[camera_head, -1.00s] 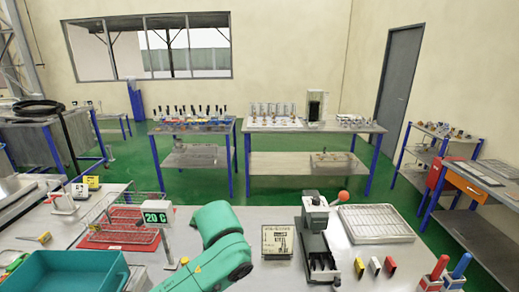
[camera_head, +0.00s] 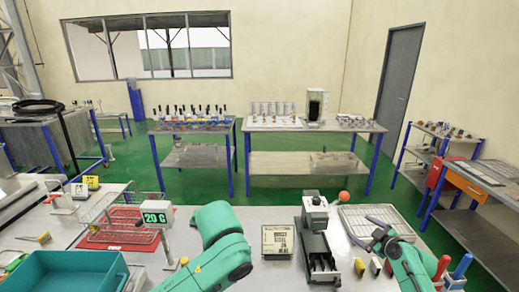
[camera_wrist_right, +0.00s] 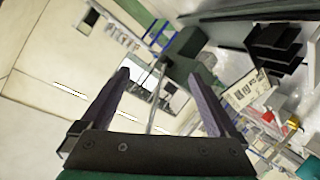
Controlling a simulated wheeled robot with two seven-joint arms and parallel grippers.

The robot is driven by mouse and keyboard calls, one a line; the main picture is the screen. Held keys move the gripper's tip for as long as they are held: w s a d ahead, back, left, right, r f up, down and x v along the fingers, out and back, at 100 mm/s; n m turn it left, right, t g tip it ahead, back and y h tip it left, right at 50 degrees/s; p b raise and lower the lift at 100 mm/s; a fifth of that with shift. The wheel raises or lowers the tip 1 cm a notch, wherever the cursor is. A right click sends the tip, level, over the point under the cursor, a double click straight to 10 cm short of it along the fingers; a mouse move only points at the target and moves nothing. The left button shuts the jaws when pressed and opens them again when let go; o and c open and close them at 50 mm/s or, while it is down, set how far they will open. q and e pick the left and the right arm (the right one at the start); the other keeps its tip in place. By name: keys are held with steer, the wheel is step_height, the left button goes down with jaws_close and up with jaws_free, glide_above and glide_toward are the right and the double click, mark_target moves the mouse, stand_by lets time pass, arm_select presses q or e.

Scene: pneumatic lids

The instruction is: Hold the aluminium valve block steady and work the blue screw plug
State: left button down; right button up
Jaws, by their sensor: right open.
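I cannot make out the aluminium valve block or the blue screw plug for certain in either view. My right gripper (camera_head: 372,234) is open and empty above the right part of the bench, in front of the wire-like grey tray. Its two dark fingers stand wide apart in the right wrist view (camera_wrist_right: 157,76), with nothing between their tips. My left arm crosses the lower middle of the head view; its gripper is out of the picture.
Bench space left of the plate is partly covered by my arm.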

steer(key=s+a+f+n+g+y, duration=0.1)
steer(key=s+a+f+g+y, duration=0.1)
steer(key=a, duration=0.7)
steer(key=s+a+f+n+g+y, duration=0.2)
steer(key=s+a, duration=0.4)
steer(key=a, duration=0.3)
steer(key=s+a+f+n+g+y, duration=0.2)
steer(key=s+a+f+g+y, duration=0.1)
steer(key=a, duration=0.6)
steer(key=shift+s+a+f+g+y, duration=0.15)
steer(key=shift+s+f+g, duration=0.2)
steer(key=shift+f, duration=0.3)
steer(key=shift+s+a+f+g+y, duration=0.15)
steer(key=shift+s+f+g, duration=0.1)
steer(key=shift+f+g, duration=0.3)
steer(key=s+a+n+g, duration=0.1)
steer(key=s+a, duration=0.1)
steer(key=s+a+f+g+y, duration=0.1)
steer(key=s+a, duration=0.1)
steer(key=s, duration=0.1)
steer(key=s+a+n+g, duration=0.1)
steer(key=s+a, duration=0.1)
steer(key=s, duration=0.1)
steer(key=shift+a+f+n+g+y, duration=0.25)
steer(key=shift+f+n+g+y, duration=0.05)
steer(key=shift+f+g, duration=0.1)
steer(key=x, duration=0.9)
steer(key=shift+w, duration=0.15)
steer(key=shift+d, duration=0.1)
